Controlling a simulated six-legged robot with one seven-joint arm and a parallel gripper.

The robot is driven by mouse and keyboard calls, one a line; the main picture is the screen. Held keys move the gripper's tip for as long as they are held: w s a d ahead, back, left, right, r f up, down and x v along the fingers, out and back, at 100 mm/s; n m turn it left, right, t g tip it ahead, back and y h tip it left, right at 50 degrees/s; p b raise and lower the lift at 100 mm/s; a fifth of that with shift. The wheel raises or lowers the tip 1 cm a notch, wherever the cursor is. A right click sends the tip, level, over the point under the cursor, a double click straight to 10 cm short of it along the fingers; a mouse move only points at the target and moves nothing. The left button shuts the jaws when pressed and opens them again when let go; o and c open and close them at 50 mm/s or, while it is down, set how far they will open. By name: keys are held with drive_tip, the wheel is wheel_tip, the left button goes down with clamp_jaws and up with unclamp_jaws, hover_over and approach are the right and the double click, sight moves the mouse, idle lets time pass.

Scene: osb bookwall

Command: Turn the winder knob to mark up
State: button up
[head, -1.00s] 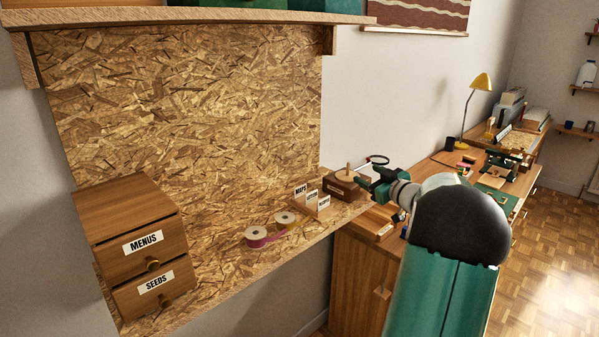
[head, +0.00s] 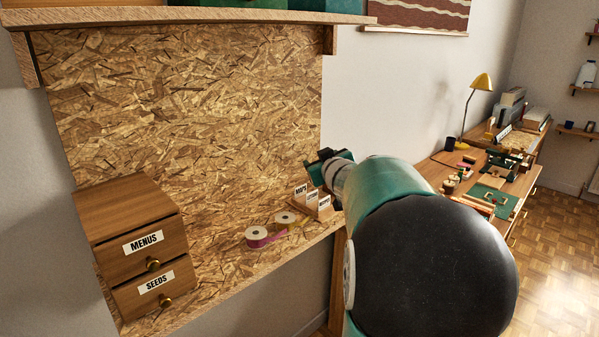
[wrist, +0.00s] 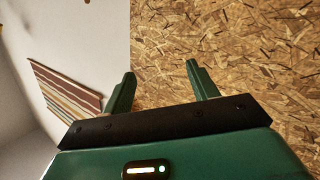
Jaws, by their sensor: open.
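My gripper (head: 320,160) is raised in front of the OSB back panel, just above the small label cards at the shelf's right end. In the wrist view my gripper (wrist: 161,78) has its two green fingers apart with nothing between them. Behind them show only the OSB panel, the white wall and a striped hanging. I cannot make out the winder knob or its mark in either view. My arm covers the right end of the shelf, where a small brown block with an upright peg stood in the earlier view.
Label cards (head: 313,199) stand near my gripper. Two ribbon rolls (head: 259,236) lie left of them. A drawer box (head: 130,235) marked MENUS and SEEDS stands at the left. An upper shelf (head: 190,15) overhangs. A cluttered desk (head: 440,172) stands behind my arm.

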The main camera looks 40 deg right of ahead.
drive_tip(key=s+a+m+g, duration=0.1)
drive_tip(key=s+a+g, duration=0.1)
drive_tip(key=a, duration=0.7)
drive_tip(key=shift+s+r, duration=0.1)
